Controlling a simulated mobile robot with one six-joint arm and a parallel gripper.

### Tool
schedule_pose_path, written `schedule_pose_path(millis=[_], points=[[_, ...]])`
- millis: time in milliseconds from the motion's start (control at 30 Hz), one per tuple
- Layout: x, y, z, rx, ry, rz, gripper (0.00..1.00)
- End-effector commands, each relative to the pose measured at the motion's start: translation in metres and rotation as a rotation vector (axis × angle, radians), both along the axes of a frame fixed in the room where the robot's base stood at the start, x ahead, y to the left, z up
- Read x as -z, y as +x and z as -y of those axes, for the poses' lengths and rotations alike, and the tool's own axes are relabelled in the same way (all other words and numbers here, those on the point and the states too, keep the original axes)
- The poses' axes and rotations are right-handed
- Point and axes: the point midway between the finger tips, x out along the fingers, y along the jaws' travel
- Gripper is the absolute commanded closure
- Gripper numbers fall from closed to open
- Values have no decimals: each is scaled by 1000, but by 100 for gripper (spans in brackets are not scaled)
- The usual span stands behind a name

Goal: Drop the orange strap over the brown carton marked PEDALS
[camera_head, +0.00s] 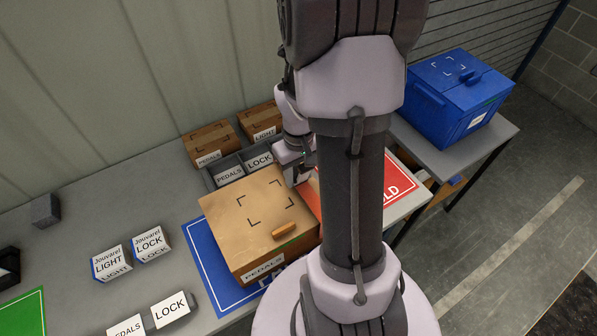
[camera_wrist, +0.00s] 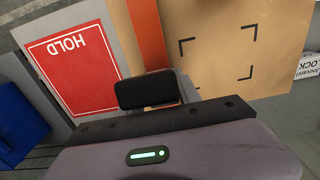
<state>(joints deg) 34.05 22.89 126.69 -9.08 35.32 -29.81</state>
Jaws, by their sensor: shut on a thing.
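A large brown carton marked PEDALS (camera_head: 250,207) stands on a blue mat on the grey bench. Its top, with black corner marks, also fills the right of the wrist view (camera_wrist: 218,60). The orange strap (camera_head: 309,197) shows in part at the carton's right side, mostly behind my arm. My gripper (camera_head: 297,172) is shut on the strap near the carton's back right corner. Whether strap and carton touch is unclear.
A red HOLD mat (camera_head: 404,187) lies right of the carton; a blue lidded box (camera_head: 450,95) stands beyond. Smaller brown cartons (camera_head: 208,140) and a grey divided tray (camera_head: 212,180) are behind. White LIGHT and LOCK boxes (camera_head: 150,243) stand left.

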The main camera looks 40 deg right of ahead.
Motion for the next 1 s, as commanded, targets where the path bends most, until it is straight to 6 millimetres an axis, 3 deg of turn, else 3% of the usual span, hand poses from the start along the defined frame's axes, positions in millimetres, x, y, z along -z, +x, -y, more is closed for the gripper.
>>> schedule_pose_path(millis=[133, 433, 467, 567, 867, 1000], points=[[16, 0, 0, 0, 0, 0, 100], [16, 0, 0, 0, 0, 0, 100], [16, 0, 0, 0, 0, 0, 55], [16, 0, 0, 0, 0, 0, 35], [15, 0, 0, 0, 0, 0, 35], [7, 0, 0, 0, 0, 1, 35]])
